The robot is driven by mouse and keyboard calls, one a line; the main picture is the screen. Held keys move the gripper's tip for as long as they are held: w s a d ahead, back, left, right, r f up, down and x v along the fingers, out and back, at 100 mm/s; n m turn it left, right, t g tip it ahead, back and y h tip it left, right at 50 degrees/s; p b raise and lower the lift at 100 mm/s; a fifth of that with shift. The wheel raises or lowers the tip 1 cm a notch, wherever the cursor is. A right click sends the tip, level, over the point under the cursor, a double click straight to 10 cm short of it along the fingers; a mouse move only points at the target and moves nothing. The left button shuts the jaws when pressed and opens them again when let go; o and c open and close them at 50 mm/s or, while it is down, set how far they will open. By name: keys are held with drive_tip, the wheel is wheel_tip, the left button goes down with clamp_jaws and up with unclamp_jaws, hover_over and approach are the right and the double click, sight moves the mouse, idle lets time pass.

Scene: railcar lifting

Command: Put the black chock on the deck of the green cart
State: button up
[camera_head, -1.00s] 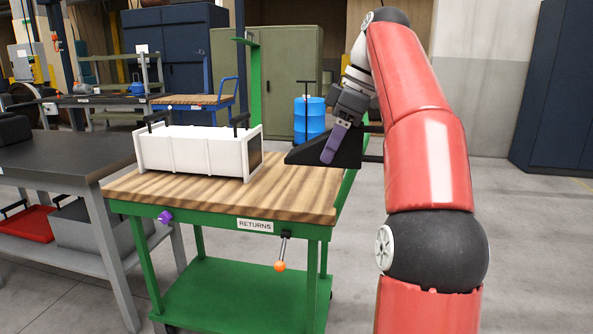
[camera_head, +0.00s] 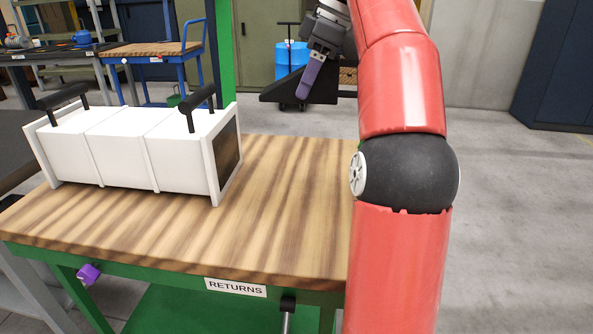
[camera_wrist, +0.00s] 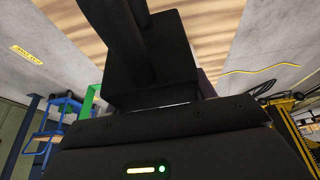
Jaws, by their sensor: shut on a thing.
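The black chock (camera_head: 284,90) is a dark wedge held in the air beyond the far right part of the deck in the head view. My gripper (camera_head: 307,82), with a purple finger, is shut on it. The chock's dark body (camera_wrist: 150,70) fills the middle of the wrist view. The green cart (camera_head: 180,310) has a striped wooden deck (camera_head: 280,215) and a RETURNS label; its right front part is hidden behind my arm. The deck also shows at the top of the wrist view (camera_wrist: 220,20).
A white case (camera_head: 130,150) with two black handles stands on the left of the deck. The deck's middle and right are bare. A green post (camera_head: 224,60) rises at the back. A blue drum (camera_head: 291,57) and a blue cart (camera_head: 150,50) stand behind.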

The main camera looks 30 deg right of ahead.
drive_tip(key=shift+a+f, duration=0.2)
drive_tip(key=shift+f, duration=0.35)
drive_tip(key=shift+s+d+f, duration=0.1)
drive_tip(key=shift+f, duration=0.65)
wheel_tip(320, 180, down, 17)
drive_tip(key=b, duration=0.5)
drive_tip(key=shift+f, duration=0.15)
drive_tip(key=o, duration=1.5)
drive_tip(key=shift+d, duration=0.1)
drive_tip(key=p+v, duration=0.2)
drive_tip(key=v, duration=1)
drive_tip(key=shift+p, duration=0.35)
